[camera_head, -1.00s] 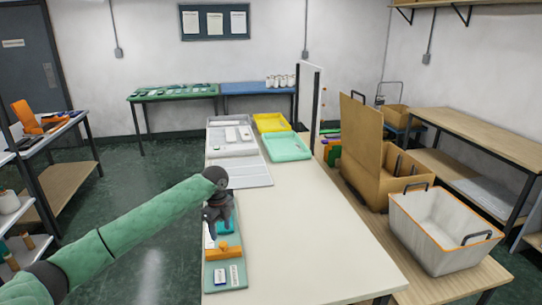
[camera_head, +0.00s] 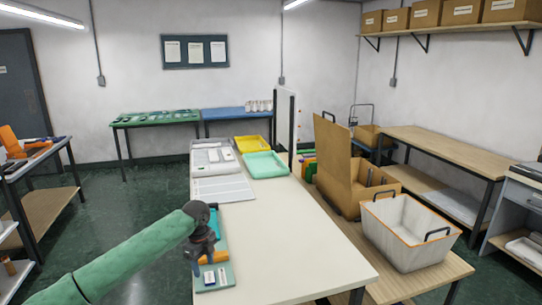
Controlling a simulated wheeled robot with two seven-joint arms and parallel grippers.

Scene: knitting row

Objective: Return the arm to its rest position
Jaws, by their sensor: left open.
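My left arm comes in from the lower left in a green sleeve. Its dark left gripper (camera_head: 198,258) points down over the left edge of the white table (camera_head: 275,245), above or beside a green board (camera_head: 226,272). An orange piece (camera_head: 217,257) and small white-and-blue items (camera_head: 216,277) lie on the board, partly hidden by the gripper. The gripper is open, and I see nothing held in it. My right gripper is not in view.
A grey tray (camera_head: 197,171), a yellow tray (camera_head: 252,140) and a teal tray (camera_head: 263,166) sit at the table's far end. A white basket (camera_head: 408,252) and a cardboard box (camera_head: 345,195) stand on the right. The table's middle is clear.

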